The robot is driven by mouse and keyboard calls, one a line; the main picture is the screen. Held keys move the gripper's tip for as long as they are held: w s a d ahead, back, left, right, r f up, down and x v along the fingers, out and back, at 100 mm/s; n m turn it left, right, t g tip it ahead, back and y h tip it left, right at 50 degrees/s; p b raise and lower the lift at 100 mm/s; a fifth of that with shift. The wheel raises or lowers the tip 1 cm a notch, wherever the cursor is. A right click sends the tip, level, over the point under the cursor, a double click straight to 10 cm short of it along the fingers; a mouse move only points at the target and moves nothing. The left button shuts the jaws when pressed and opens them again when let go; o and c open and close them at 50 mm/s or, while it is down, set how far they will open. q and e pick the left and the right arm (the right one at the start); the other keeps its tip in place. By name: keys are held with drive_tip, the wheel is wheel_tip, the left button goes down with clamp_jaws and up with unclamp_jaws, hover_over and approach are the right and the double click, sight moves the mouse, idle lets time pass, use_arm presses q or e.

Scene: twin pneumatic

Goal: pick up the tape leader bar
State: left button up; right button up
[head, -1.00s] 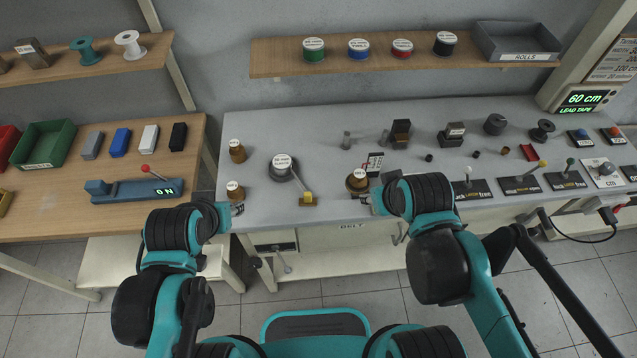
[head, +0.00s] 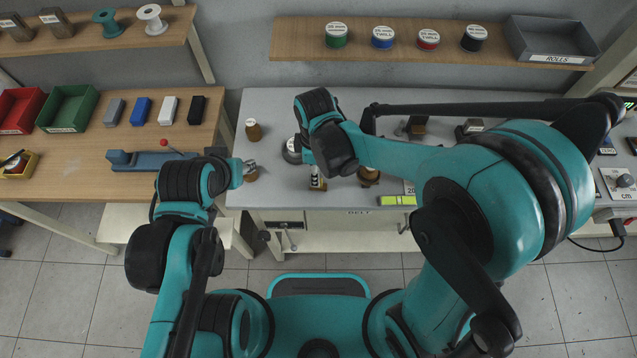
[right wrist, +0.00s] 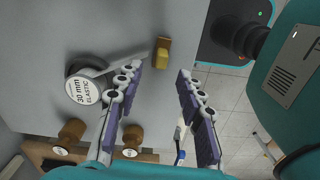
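The tape leader bar is a small yellow block (right wrist: 162,52) at the end of a grey strip from the roll labelled 30 mm elastic (right wrist: 85,88). It shows in the right wrist view, just ahead of the gap between my right fingertips (right wrist: 160,72). The right gripper is open with nothing between its tips. In the head view, the right gripper (head: 316,178) hangs over the bench front beside the roll (head: 292,150) and largely hides the bar. My left gripper (head: 246,170) is at a brown knob-shaped piece (head: 252,175); I cannot tell whether it grips it.
Another brown piece (head: 253,130) stands behind on the grey bench (head: 265,105). My right arm covers much of the bench's right side. A crank (head: 286,238) sits below the bench's front edge.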

drive_tip(key=f, duration=0.1)
drive_tip(key=f+b, duration=0.1)
drive_tip(key=f, duration=0.3)
drive_tip(key=shift+d+f+b, duration=0.1)
drive_tip(key=shift+d+b, duration=0.2)
drive_tip(key=shift+b, duration=0.05)
clamp_jaws()
